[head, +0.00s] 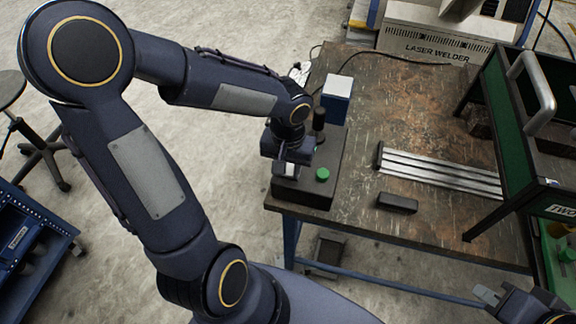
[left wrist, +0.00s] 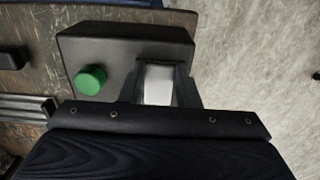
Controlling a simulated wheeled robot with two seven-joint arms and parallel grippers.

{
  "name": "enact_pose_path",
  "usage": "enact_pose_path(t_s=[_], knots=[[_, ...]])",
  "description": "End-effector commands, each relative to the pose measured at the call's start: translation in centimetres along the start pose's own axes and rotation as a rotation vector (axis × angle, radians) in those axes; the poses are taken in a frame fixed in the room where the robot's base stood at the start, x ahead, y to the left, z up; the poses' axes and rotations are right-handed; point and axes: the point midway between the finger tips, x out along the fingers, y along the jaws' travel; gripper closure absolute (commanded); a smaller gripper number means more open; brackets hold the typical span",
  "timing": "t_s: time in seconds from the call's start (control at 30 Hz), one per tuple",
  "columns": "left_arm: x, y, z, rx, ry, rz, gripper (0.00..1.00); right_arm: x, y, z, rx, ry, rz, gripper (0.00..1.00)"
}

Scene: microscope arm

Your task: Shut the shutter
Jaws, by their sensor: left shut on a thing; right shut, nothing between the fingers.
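A dark box-shaped device (head: 305,188) with a round green button (head: 322,174) sits at the table's near left corner. My left gripper (head: 285,169) points down over the device's left part, its fingers closed on a pale grey-white piece (left wrist: 157,84), which seems to be the shutter. In the left wrist view the piece lies between both fingers, beside the device's dark body (left wrist: 118,48), with the green button (left wrist: 91,79) to the left. The gripper hides how the piece joins the device. My right gripper (head: 488,297) is shut and empty at the lower right, away from the device.
A white and blue block (head: 337,95) and a dark upright post (head: 319,122) stand at the device's back. Metal rails (head: 440,172) and a small black block (head: 397,202) lie on the worn table (head: 350,220). A green-panelled frame (head: 493,100) stands at the right.

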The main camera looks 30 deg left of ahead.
Motion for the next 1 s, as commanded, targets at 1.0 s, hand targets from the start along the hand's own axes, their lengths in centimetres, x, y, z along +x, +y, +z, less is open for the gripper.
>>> enact_pose_path(t_s=[1.0], knots=[[-0.6, 0.0, -1.2, 0.0, -0.398, 0.0, 0.66, -4.5, -2.1, -2.3, 0.0, 0.0, 0.0, 1.0]])
